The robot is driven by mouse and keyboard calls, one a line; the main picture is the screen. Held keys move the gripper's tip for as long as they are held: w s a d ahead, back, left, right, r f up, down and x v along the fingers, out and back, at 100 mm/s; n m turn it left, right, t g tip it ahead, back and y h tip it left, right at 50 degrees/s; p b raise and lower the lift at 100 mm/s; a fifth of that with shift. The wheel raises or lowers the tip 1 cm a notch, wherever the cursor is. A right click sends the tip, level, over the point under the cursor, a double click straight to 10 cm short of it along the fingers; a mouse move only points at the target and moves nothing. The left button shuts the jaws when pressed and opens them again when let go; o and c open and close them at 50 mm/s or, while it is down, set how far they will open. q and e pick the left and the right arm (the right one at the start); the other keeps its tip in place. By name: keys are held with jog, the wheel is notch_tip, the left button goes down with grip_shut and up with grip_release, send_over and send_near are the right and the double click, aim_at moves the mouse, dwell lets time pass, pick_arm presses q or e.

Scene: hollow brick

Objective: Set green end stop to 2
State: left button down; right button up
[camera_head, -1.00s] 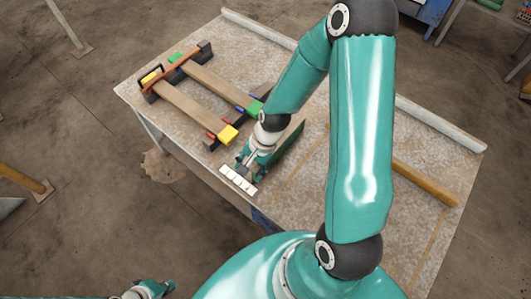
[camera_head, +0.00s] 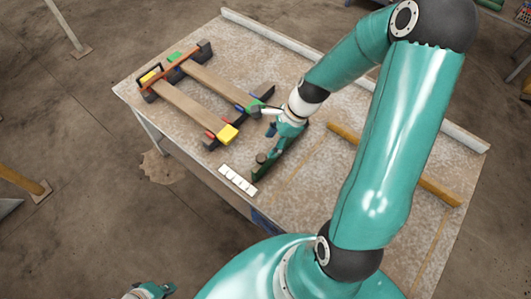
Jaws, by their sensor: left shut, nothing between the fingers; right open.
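Two wooden rails lie side by side on the bench, joined by dark cross pieces. The rail on the right (camera_head: 214,83) has a green block (camera_head: 254,104) at its near end, partly covered by my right gripper. The other rail (camera_head: 186,107) ends in a yellow block (camera_head: 228,134). My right gripper (camera_head: 264,120) is open at the green block; I cannot tell whether it touches. A white strip with several marked squares (camera_head: 238,180) lies at the bench's front edge; its marks are too small to read. My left gripper (camera_head: 158,291) is shut and empty, low at the bottom left.
A dark green upright piece (camera_head: 275,163) stands between the white strip and my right gripper. A yellow-brown bar (camera_head: 440,191) lies on the right of the bench (camera_head: 310,205). A pale ledge (camera_head: 263,39) runs along the back edge.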

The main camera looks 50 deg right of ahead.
aim_at(261, 157)
jog(key=b+x, duration=0.1)
jog(key=x, duration=0.6)
jog(key=shift+w+f+b, duration=0.1)
jog(key=shift+f+b, duration=0.25)
jog(key=shift+b, duration=0.05)
jog(key=shift+c, duration=0.2)
grip_shut()
